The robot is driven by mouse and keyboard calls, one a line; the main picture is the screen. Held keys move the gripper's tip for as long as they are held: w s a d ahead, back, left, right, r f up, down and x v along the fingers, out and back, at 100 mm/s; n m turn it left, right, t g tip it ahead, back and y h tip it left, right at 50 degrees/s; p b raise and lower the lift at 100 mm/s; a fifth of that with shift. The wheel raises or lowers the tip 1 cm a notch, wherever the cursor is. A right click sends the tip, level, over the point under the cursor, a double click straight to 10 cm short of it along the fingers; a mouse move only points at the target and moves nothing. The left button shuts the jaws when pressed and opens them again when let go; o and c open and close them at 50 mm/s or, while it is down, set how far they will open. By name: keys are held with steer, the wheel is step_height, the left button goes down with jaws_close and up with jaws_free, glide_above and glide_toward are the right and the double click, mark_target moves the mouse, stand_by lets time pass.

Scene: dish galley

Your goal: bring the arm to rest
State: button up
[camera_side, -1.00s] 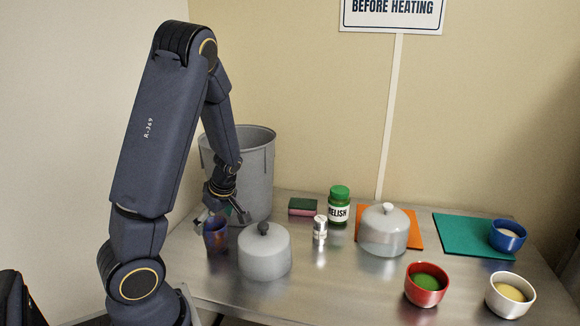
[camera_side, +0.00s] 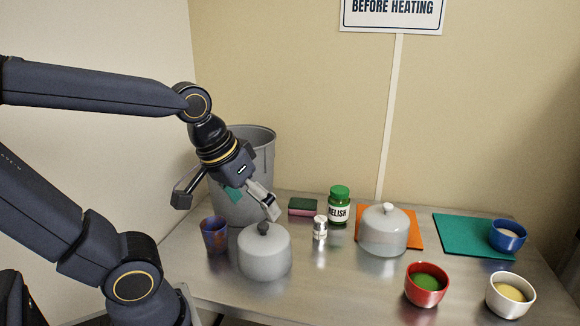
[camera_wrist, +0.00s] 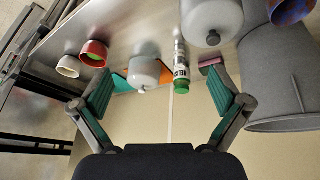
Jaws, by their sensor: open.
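My gripper (camera_side: 226,204) is open and empty in the side view, raised in front of the grey bin and up and left of the nearer grey dome lid (camera_side: 264,256) with a dark knob. In the wrist view my gripper (camera_wrist: 158,98) shows its two green-padded fingers spread wide with nothing between them. The fingers look clear of the table things, though the exact gap to the dark knob cannot be told.
A grey bin (camera_side: 262,165) and a purple cup (camera_side: 214,235) stand at the left. A sponge (camera_side: 302,206), relish jar (camera_side: 339,205), shaker (camera_side: 320,228), white-knobbed dome (camera_side: 384,235), and red (camera_side: 426,296), white (camera_side: 497,304) and blue (camera_side: 494,239) bowls occupy the table. Its front middle is clear.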

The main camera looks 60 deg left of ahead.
steer(key=d+m, duration=0.1)
steer(key=s+d+m, duration=0.1)
steer(key=d+r+m, duration=0.1)
steer(key=shift+s+r+t, duration=0.1)
steer(key=shift+s+t, duration=0.15)
steer(key=shift+t, duration=0.15)
